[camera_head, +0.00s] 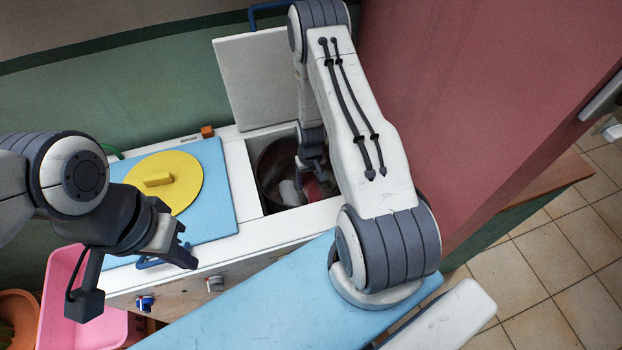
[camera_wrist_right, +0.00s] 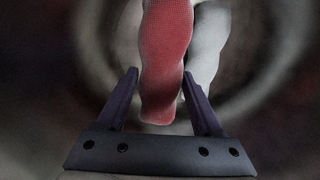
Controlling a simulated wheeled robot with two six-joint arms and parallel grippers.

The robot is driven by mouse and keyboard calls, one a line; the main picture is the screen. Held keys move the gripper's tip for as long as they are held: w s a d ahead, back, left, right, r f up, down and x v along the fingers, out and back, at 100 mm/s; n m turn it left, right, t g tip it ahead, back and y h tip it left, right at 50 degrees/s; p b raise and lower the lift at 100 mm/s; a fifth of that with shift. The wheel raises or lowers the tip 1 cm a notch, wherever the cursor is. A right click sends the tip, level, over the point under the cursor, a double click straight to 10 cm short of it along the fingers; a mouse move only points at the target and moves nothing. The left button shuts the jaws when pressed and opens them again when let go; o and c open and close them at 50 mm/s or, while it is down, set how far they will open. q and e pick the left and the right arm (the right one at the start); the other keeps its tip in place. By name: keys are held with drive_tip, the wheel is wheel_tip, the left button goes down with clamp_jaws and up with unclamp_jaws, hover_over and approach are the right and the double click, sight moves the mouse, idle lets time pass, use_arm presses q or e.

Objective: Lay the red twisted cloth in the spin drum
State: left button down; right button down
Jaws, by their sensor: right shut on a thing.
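The red twisted cloth (camera_wrist_right: 166,60) hangs between the fingers of my right gripper (camera_wrist_right: 162,90), which is shut on it. In the head view, the right gripper (camera_head: 312,166) reaches down into the spin drum (camera_head: 266,178), and a bit of the red cloth (camera_head: 316,189) shows below it. A white cloth (camera_head: 288,192) lies in the drum and also shows behind the red one in the wrist view (camera_wrist_right: 208,50). Whether the red cloth touches the drum floor is unclear. My left gripper (camera_head: 186,254) hangs at the left, away from the drum; its finger gap is unclear.
The drum's white lid (camera_head: 255,75) stands open behind it. Left of the drum is a blue lid (camera_head: 215,190) with a yellow round cover (camera_head: 185,172). A pink tub (camera_head: 62,280) stands at lower left. A red wall (camera_head: 460,90) rises close on the right.

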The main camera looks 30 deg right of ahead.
drive_tip(key=shift+f+b, duration=1.7)
drive_tip(key=shift+f, duration=0.95)
unclamp_jaws()
drive_tip(key=shift+r, duration=0.1)
